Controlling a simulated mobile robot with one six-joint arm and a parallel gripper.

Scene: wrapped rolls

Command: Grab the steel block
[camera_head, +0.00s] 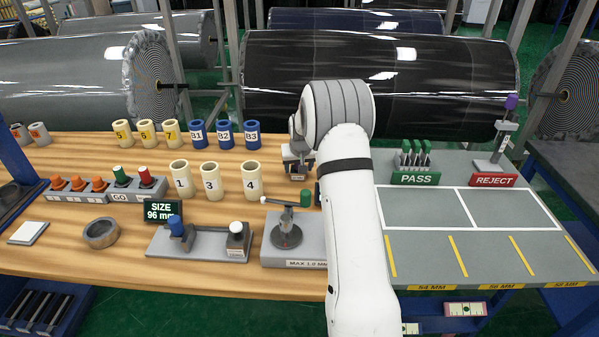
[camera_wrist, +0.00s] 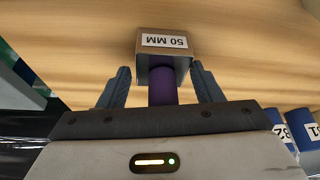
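A grey-brown block labelled "50 MM" (camera_wrist: 150,60), likely the steel block, stands on the wooden table in the wrist view, with a purple round grip (camera_wrist: 163,88) on its near side. My gripper (camera_wrist: 162,82) is open, with one finger on each side of the purple grip and a visible gap on both sides. In the head view my gripper (camera_head: 298,156) points down at the table behind my arm. A small part of the labelled block (camera_head: 298,178) shows just below it; the rest is hidden.
Cream rolls (camera_head: 252,182) and blue rolls (camera_head: 223,135) stand left of my gripper. A grey gauge labelled "MAX" (camera_head: 290,250) stands in front. Right is a grey mat (camera_head: 430,215) with PASS (camera_head: 415,179) and REJECT (camera_head: 494,180) signs; its marked areas are clear.

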